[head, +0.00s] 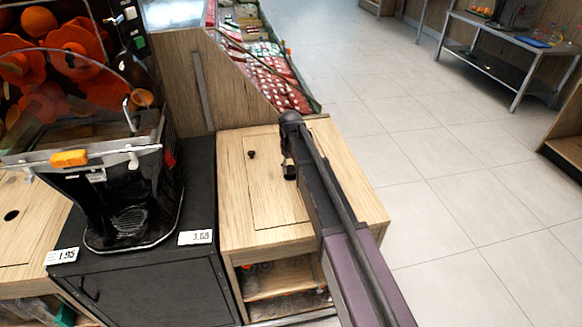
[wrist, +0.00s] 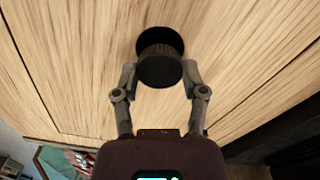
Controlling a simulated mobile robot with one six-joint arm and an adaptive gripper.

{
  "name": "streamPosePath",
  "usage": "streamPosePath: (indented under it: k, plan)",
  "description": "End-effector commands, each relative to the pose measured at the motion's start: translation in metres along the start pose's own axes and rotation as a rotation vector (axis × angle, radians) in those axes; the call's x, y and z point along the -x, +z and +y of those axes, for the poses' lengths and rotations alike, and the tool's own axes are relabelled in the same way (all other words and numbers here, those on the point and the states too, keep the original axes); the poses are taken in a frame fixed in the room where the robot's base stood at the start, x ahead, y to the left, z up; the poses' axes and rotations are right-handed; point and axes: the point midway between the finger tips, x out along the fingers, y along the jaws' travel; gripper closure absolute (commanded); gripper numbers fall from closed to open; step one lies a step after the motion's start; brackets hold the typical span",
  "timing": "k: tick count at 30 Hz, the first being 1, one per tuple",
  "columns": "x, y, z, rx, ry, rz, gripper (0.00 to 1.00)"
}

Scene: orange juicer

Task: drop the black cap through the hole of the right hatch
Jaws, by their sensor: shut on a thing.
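The right hatch (head: 265,205) is a light wooden panel set in the top of the cabinet at the centre. Its small dark round hole (head: 251,153) shows near the hatch's far left corner. My gripper (head: 289,172) is over the hatch, to the right of the hole in the head view, pointing down. In the wrist view my gripper (wrist: 160,78) is shut on the black cap (wrist: 160,72), held between the two fingertips. A dark round shape (wrist: 160,38) shows just beyond the cap; I cannot tell whether it is the hole or part of the cap.
The black juicer (head: 135,200) stands on a dark cabinet (head: 150,285) to the left. A wooden side panel (head: 225,85) rises behind the hatch cabinet. Another hatch hole (head: 11,215) shows at far left. Tiled floor (head: 450,200) is clear on the right.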

Motion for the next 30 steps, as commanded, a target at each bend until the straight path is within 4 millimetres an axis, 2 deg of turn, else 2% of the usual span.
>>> streamPosePath:
  k: [30]
  plan:
    - [-0.0080, 0.0001, 0.0002, 0.000, 0.000, 0.000, 0.58]
